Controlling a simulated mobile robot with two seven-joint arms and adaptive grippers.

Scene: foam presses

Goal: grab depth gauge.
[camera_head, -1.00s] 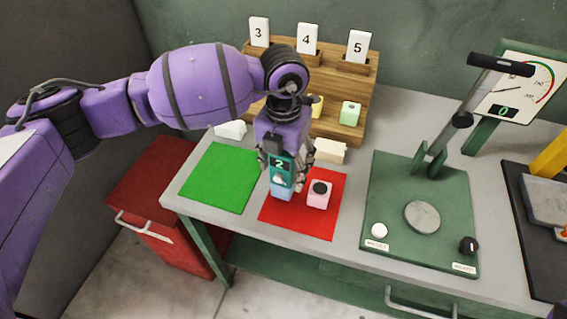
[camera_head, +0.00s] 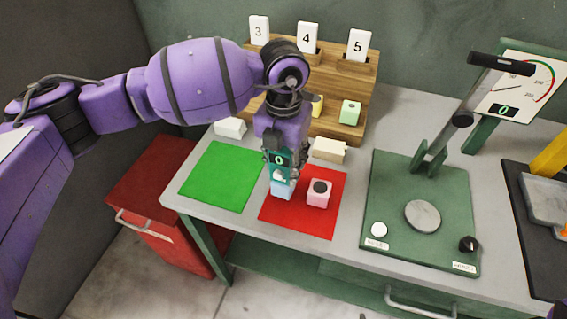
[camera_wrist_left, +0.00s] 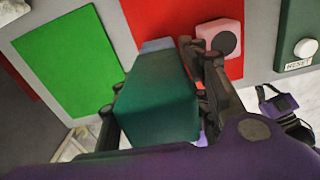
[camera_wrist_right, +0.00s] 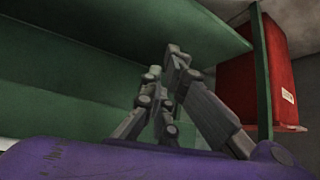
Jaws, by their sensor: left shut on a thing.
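The depth gauge (camera_head: 279,172) is a dark green box with a lit display reading 0. My left gripper (camera_head: 279,160) is shut on it, a finger on each side, above the red mat (camera_head: 325,221). The gauge's green body (camera_wrist_left: 157,95) fills the space between the fingers in the left wrist view. A light blue foam block (camera_head: 282,188) is directly under the gauge; I cannot tell whether they touch. A pink block (camera_head: 319,193) with a dark round top stands beside it. My right gripper (camera_wrist_right: 164,75) has its fingertips close together and holds nothing visible, near green bench panels.
A green mat (camera_head: 217,177) lies left of the red one. A green press (camera_head: 420,216) with a lever stands to the right. Behind are a wooden stepped rack (camera_head: 349,84) with numbered cards, and a white block (camera_head: 230,128). A red cabinet (camera_head: 150,190) stands left of the bench.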

